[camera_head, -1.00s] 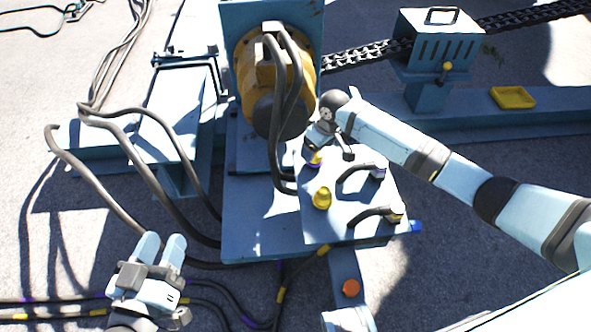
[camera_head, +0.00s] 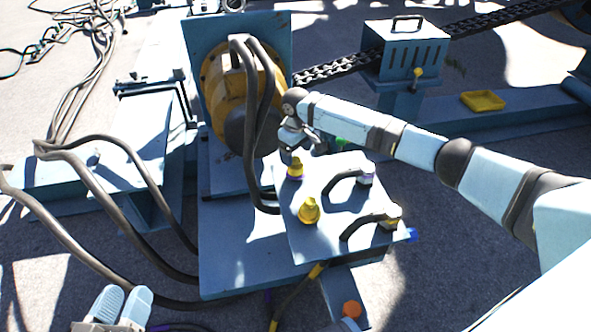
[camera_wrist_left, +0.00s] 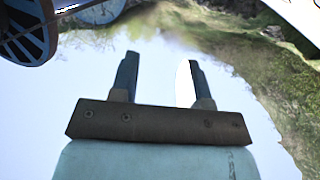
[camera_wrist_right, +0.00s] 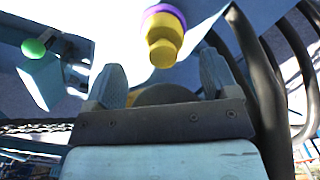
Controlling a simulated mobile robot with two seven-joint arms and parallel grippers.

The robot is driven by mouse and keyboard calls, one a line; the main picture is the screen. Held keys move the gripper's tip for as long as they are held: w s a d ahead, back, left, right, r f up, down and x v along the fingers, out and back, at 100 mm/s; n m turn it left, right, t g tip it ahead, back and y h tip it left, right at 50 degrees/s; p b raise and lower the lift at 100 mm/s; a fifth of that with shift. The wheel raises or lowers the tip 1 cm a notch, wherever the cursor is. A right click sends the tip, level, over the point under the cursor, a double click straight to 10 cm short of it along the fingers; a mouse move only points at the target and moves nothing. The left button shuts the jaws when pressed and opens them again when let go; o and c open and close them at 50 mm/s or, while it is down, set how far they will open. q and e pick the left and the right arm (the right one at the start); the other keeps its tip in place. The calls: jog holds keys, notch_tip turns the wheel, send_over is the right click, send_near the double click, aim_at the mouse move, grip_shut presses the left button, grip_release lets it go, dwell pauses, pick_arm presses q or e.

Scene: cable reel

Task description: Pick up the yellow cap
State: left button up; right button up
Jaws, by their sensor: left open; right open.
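Two yellow caps sit on the sloped blue panel (camera_head: 330,240). One yellow cap with a purple ring (camera_head: 295,170) is near the panel's back left; it also shows in the right wrist view (camera_wrist_right: 163,38). The other yellow cap (camera_head: 309,211) is nearer the front. My right gripper (camera_head: 297,152) is open just behind the purple-ringed cap. In the right wrist view, this cap lies between the lines of the open fingers, around and beyond their tips; contact cannot be told. My left gripper (camera_head: 122,305) is open and empty at the bottom left.
Thick dark cables (camera_head: 265,120) hang from the yellow reel (camera_head: 215,95) just left of the right gripper. Two curved cables (camera_head: 345,185) plug into the panel's right side. A green-ended part (camera_wrist_right: 35,48) shows in the right wrist view. A yellow tray (camera_head: 483,101) lies at the right.

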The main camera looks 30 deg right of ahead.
aim_at(297, 159)
jog(key=shift+f, duration=0.25)
jog(key=shift+s+f+b, duration=0.25)
jog(key=shift+f+b, duration=0.8)
jog(key=shift+f, duration=0.1)
notch_tip(297, 159, down, 2)
jog(key=shift+f+b, duration=0.15)
jog(key=shift+b, duration=0.55)
jog(key=shift+f, duration=0.2)
pick_arm(q)
jog(key=shift+w+a+f+m, duration=0.15)
jog(key=shift+w+f+m, duration=0.1)
jog(key=shift+f+m, duration=0.15)
jog(key=shift+w+a+f+m, duration=0.15)
jog(key=shift+w+f+m, duration=0.15)
jog(key=shift+f, duration=0.2)
pick_arm(e)
jog(key=shift+r, duration=0.15)
jog(key=c, duration=1.1)
